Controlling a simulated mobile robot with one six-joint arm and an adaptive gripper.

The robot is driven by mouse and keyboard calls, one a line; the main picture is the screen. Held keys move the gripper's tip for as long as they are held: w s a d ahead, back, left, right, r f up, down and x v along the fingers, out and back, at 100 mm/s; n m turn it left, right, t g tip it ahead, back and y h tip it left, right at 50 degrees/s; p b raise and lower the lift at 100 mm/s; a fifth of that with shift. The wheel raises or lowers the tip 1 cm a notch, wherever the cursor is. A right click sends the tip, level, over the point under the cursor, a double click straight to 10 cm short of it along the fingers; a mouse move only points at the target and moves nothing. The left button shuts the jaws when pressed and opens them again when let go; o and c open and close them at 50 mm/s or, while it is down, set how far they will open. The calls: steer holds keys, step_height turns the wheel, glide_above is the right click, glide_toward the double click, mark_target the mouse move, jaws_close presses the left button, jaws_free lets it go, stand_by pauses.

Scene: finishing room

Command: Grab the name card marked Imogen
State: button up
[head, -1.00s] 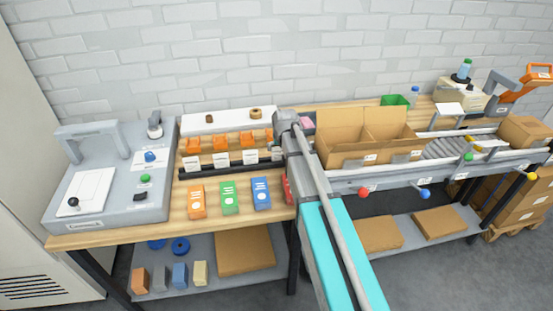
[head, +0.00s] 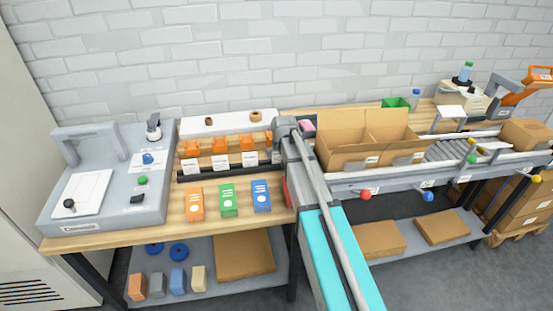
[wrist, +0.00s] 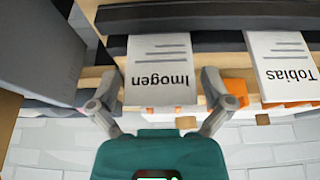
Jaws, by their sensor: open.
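The white name card marked Imogen (wrist: 158,62) is upside down in the wrist view, upright against a dark rail. My gripper (wrist: 160,88) is open, with one finger on each side of the card's near end. The fingers look apart from the card, and nothing is gripped. A second card, marked Tobias (wrist: 283,62), stands to its right in the wrist view. In the head view several white cards, such as this card (head: 249,158), stand in a row, their names too small to read. My arm hides the right end of the row and my gripper there.
A grey block (wrist: 40,45) stands close to the left of the Imogen card in the wrist view. Orange (head: 194,204), green (head: 229,200) and blue (head: 262,196) boxes stand in front of the row. An open cardboard box (head: 350,155) is to the right.

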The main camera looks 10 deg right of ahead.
steer(key=c, duration=0.6)
steer(key=shift+r, duration=0.1)
step_height(320, 180, up, 10)
steer(key=p, duration=1)
stand_by(0.9)
